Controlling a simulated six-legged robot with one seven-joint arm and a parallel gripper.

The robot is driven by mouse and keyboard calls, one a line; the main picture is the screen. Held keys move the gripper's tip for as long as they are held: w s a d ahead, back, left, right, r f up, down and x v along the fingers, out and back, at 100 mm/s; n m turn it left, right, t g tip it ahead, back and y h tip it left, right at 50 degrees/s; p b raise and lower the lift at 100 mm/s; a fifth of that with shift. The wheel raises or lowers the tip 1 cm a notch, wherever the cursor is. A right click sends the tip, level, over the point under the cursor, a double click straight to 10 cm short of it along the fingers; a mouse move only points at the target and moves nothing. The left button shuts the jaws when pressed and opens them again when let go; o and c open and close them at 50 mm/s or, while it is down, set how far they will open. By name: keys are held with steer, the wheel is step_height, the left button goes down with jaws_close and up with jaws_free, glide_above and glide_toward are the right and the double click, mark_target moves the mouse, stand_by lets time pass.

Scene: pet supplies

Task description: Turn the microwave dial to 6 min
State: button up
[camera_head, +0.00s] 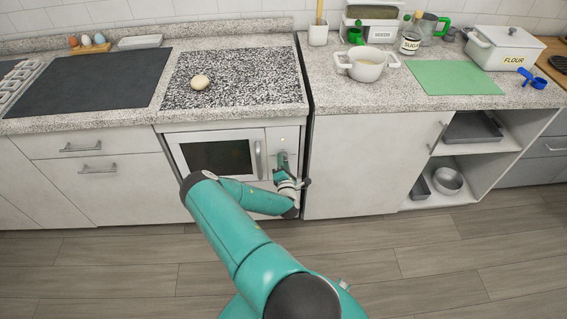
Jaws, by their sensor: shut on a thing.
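The white microwave (178,145) is built in under the counter, with a dark window and a vertical handle (258,160) on the right side of its door. The door looks shut. Its control panel (284,134) is the narrow strip right of the handle. My gripper (283,160) is at this panel, shut, with its fingers pointing at it. The dial is hidden behind my gripper, and so are its marks and setting. My teal arm reaches up from the bottom middle and covers the area below the microwave.
A white pot (366,66) and a green mat (454,77) are on the right counter. Open shelves (492,150) are at right. The wooden floor (450,245) is clear.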

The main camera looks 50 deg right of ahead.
steer(key=n, duration=1.6)
steer(key=n+g+y, duration=0.1)
steer(key=n, duration=1.5)
steer(key=shift+r+n, duration=0.2)
steer(key=shift+n, duration=0.2)
stand_by(0.5)
steer(key=o, duration=1)
